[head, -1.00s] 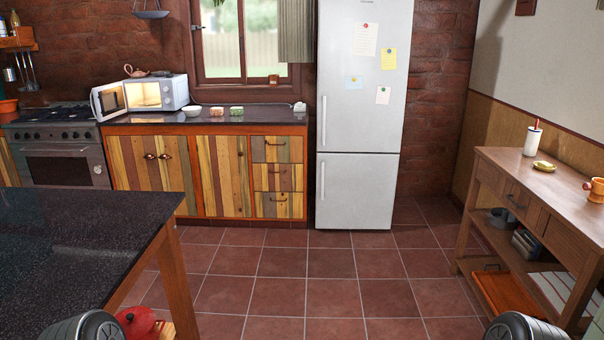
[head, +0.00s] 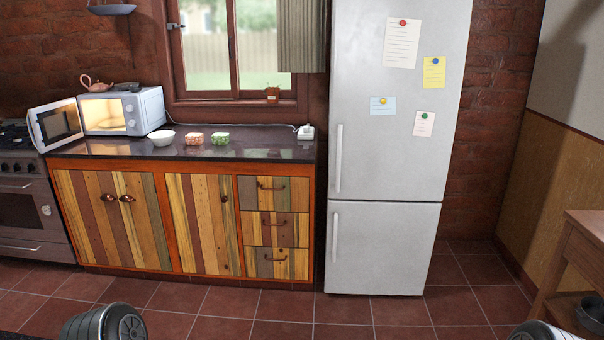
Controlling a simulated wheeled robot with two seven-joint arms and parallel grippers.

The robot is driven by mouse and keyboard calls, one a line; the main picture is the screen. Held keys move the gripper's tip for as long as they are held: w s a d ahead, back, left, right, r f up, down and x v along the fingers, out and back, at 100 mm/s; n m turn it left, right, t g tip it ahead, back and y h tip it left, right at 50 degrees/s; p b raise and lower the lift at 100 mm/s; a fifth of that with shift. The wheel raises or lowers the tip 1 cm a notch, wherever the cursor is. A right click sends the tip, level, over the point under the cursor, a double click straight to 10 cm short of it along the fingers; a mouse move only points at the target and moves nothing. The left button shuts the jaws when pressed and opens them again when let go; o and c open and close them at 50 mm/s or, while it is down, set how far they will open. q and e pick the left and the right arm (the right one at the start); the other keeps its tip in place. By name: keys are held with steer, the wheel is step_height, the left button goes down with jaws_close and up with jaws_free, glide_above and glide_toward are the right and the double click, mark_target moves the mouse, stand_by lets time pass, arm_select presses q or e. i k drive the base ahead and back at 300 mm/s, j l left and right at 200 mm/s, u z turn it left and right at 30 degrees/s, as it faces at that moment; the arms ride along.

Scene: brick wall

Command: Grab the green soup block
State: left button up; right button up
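The green soup block (head: 219,139) is a small green-and-white block on the dark countertop, in the head view left of centre. A similar orange-red block (head: 194,139) sits just to its left, a small gap apart. A white bowl (head: 161,138) stands left of both blocks. My grippers are not in view; only rounded parts of my two arms show at the bottom left and bottom right edges. The counter is still some way ahead of me, across the floor.
The dark countertop (head: 262,141) tops a wooden cabinet (head: 205,215). A microwave (head: 123,108) with its door open stands on the left. A fridge (head: 385,245) rises right of the counter. A wooden side table (head: 585,238) is at far right. Tiled floor (head: 335,312) before the counter is clear.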

mark_target(218, 138)
steer(key=i+l+u, duration=0.2)
steer(key=i, duration=2)
steer(key=i+j+z, duration=0.25)
steer(key=j, duration=0.4)
steer(key=i+j+z, duration=0.25)
steer(key=i+j, duration=0.15)
steer(key=j, duration=0.35)
steer(key=i+j+z, duration=0.15)
steer(key=j, duration=0.2)
steer(key=j+z, duration=0.1)
steer(key=j, duration=0.3)
steer(key=j+z, duration=0.4)
steer(key=j, duration=0.7)
